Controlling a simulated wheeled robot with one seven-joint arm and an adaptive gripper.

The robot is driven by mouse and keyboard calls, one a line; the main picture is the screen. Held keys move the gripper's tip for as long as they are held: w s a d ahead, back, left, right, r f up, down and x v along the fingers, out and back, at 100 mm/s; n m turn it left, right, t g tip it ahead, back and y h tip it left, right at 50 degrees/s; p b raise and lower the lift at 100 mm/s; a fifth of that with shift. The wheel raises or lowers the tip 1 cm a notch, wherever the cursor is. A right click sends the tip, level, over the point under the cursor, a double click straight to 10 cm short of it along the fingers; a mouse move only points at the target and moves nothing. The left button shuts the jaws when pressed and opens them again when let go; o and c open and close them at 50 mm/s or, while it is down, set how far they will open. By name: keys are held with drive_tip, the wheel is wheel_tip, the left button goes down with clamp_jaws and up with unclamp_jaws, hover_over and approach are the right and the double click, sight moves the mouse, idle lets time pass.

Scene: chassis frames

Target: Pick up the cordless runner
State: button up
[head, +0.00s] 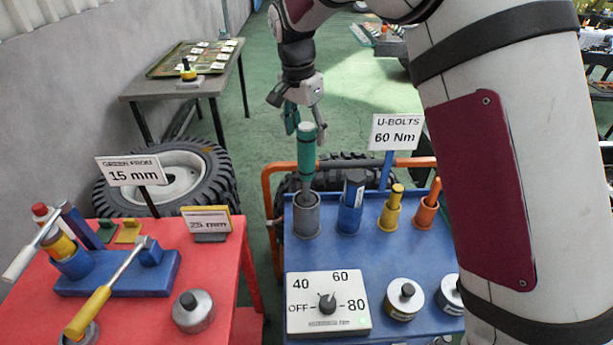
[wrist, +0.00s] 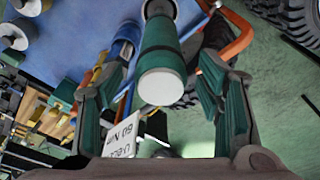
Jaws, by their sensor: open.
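A teal cylindrical tool (head: 306,150), which looks like the cordless runner, stands upright in a grey cup (head: 306,218) on the blue cart top. Its lower end is hidden inside the cup. My gripper (head: 304,118) is open just above and around its top end, with teal finger pads. In the wrist view the tool (wrist: 162,55) points its pale round end toward the camera, between the spread fingers of my gripper (wrist: 160,105). Gaps show on both sides, and I see no finger touching it.
Blue, yellow and orange tools (head: 391,207) stand in cups to the right of it. A U-bolts sign (head: 396,133) rises behind them. A dial box (head: 328,303) sits in front. A red table (head: 140,318) with wrenches is at left. An orange rail (head: 268,200) edges the cart.

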sight(308, 143)
drive_tip(key=f, duration=0.4)
drive_tip(key=shift+w+d+f+p, duration=0.1)
drive_tip(key=shift+w+d+p, duration=0.15)
drive_tip(key=shift+p, duration=0.15)
drive_tip(key=shift+c, duration=0.2)
drive_tip(key=shift+a, duration=0.1)
clamp_jaws()
